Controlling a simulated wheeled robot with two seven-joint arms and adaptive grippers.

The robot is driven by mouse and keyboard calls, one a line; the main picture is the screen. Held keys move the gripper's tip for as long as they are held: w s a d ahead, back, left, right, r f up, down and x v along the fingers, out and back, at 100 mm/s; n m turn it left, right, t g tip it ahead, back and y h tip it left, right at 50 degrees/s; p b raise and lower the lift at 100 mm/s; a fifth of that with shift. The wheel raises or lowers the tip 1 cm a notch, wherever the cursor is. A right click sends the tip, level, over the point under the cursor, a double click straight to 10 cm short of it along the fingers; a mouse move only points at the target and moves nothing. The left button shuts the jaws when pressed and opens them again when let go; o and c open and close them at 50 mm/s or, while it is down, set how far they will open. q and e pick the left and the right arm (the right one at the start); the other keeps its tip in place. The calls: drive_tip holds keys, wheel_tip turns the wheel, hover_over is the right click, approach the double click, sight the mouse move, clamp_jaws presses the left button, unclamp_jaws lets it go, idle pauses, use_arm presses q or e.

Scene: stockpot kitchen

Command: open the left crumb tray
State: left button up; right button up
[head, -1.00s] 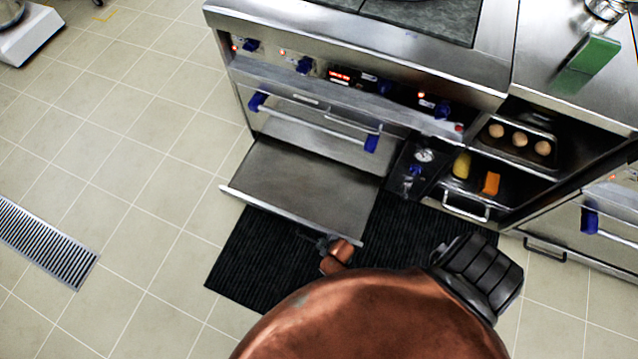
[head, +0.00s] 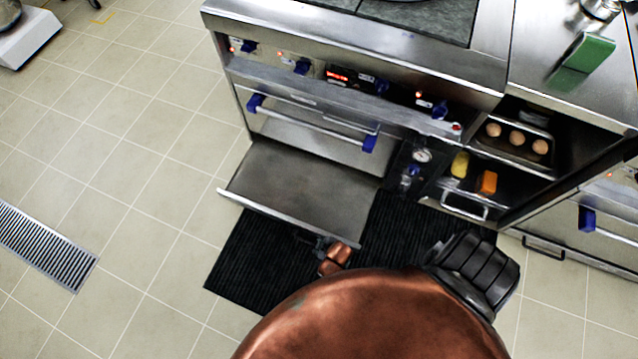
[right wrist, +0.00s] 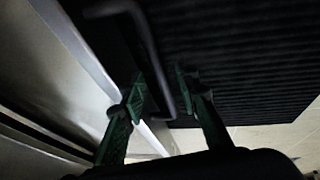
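The left crumb tray (head: 300,190) is a flat grey metal tray below the oven door, standing well out from the stove over a black ribbed mat. My right gripper (head: 322,243) is at the tray's front edge, partly hidden by my own body. In the right wrist view, its two green fingers (right wrist: 160,92) stand apart on either side of the tray's dark bar handle (right wrist: 152,55). Gaps show beside the bar, and I see no firm grip. The tray's pale front edge (right wrist: 78,45) runs alongside. My left gripper is not in view.
The oven door with its blue-ended handle (head: 315,125) is shut above the tray. To the right are a gauge panel (head: 410,165) and a shelf with eggs, a yellow item and an orange block (head: 487,183). The black mat (head: 260,255) covers the floor; tiles are clear at left.

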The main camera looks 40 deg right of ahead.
drive_tip(key=v, duration=1.2)
idle(0.5)
drive_tip(key=s+d+r+m+g, duration=0.2)
drive_tip(key=s+d+g, duration=0.1)
drive_tip(key=s, duration=0.9)
drive_tip(key=s+d+r+m+g, duration=0.2)
drive_tip(key=s+d+r+m, duration=0.1)
drive_tip(key=s, duration=0.8)
use_arm(q)
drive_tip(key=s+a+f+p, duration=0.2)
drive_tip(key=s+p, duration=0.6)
drive_tip(key=p, duration=0.2)
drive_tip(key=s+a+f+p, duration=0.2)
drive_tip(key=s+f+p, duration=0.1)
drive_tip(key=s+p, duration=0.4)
drive_tip(key=p, duration=0.3)
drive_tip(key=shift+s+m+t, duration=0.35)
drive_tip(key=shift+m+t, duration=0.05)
use_arm(e)
drive_tip(key=s+d+f, duration=0.2)
drive_tip(key=s, duration=0.5)
drive_tip(key=s+d+f+n, duration=0.1)
drive_tip(key=s+d+f, duration=0.1)
drive_tip(key=s, duration=0.6)
drive_tip(key=shift+f, duration=0.7)
